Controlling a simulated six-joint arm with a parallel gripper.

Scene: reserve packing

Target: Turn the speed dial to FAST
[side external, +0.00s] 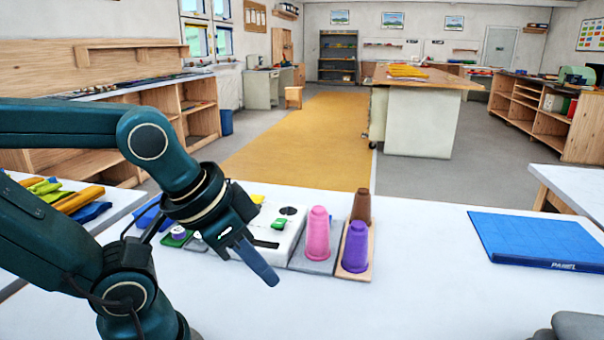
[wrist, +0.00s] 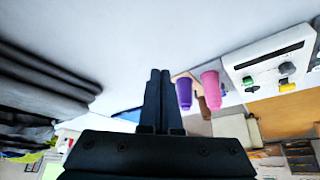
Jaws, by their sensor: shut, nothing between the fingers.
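A white control box (side external: 262,203) stands on the table behind my gripper in the side view. In the wrist view the box (wrist: 268,52) is at the upper right, with a dark slot, a green knob (wrist: 248,81), a grey knob (wrist: 287,69) and a yellow knob (wrist: 288,87). Its labels are too small to read, so I cannot tell which knob is the speed dial. My gripper (side external: 271,279) points down to the right in front of the box, hiding part of it. Its fingers (wrist: 160,73) are together, empty and apart from the knobs.
Pink (side external: 318,233), purple (side external: 356,246) and brown (side external: 361,206) cups stand just right of the box. A blue panel (side external: 535,239) lies at the right. Coloured items (side external: 80,198) lie at the left. The table front is mostly clear.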

